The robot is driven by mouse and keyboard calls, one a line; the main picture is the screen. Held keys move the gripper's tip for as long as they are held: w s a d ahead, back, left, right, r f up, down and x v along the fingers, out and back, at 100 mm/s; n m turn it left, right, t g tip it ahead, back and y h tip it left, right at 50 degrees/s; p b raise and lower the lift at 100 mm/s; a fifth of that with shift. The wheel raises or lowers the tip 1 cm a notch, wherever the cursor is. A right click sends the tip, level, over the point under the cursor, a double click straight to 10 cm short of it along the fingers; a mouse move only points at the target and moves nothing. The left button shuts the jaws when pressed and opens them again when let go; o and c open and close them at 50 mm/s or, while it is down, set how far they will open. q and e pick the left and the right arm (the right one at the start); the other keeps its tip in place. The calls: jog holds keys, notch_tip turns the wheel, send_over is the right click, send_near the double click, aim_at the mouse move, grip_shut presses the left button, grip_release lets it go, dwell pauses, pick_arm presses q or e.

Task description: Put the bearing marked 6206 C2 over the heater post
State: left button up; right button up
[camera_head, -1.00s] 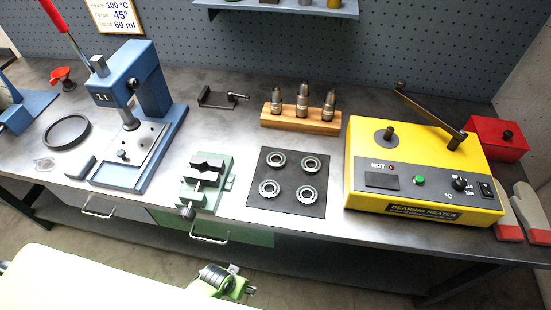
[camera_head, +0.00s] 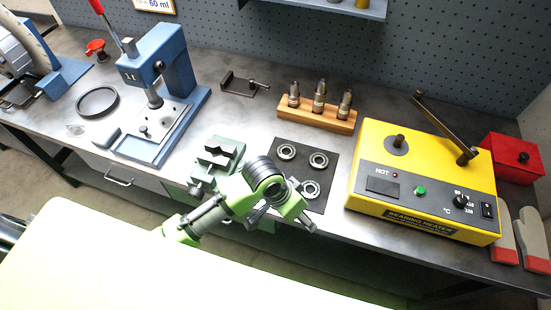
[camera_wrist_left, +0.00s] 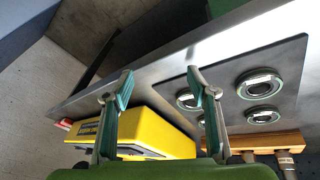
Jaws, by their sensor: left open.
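Several ring bearings lie on a dark mat (camera_head: 325,205); three show in the head view: the back left one (camera_head: 286,152), the back right one (camera_head: 319,159) and the front right one (camera_head: 310,189). My left gripper covers the front left spot. No bearing marking is readable. My left gripper (camera_head: 283,222) is open and empty at the mat's front edge. In the left wrist view its fingers (camera_wrist_left: 160,85) are spread, with bearings (camera_wrist_left: 259,83) to the right. The dark heater post (camera_head: 399,142) stands bare on the yellow bearing heater (camera_head: 365,208). My right gripper is not in view.
A green vise (camera_head: 222,150) stands left of the mat. A wooden block with metal pieces (camera_head: 320,115) is behind it. The heater's dark swing arm (camera_head: 440,125) is raised at a slant. A blue press (camera_head: 175,70), red box (camera_head: 520,155) and gloves (camera_head: 530,235) stand around.

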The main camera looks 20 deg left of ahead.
pick_arm(q)
jog(key=shift+m+g+y, duration=0.5)
jog(key=shift+g+y, duration=0.1)
jog(key=shift+y, duration=0.1)
jog(key=w, duration=0.1)
jog(key=w+a+r, duration=0.1)
jog(key=w, duration=0.1)
jog(key=w+r, duration=0.1)
jog(key=w, duration=0.1)
jog(key=shift+a, duration=0.35)
jog(key=w+a+r+n+y, duration=0.1)
jog(key=w+a+r, duration=0.1)
jog(key=w+a, duration=0.15)
jog(key=w+a+r+y, duration=0.1)
jog(key=w+a+r, duration=0.1)
jog(key=a, duration=0.3)
jog(key=shift+g, duration=0.4)
jog(key=f+b, duration=0.4)
jog(key=shift+w, duration=0.2)
jog(key=shift+f+b, duration=0.4)
jog(key=shift+b, duration=0.15)
jog(key=shift+f, duration=1.5)
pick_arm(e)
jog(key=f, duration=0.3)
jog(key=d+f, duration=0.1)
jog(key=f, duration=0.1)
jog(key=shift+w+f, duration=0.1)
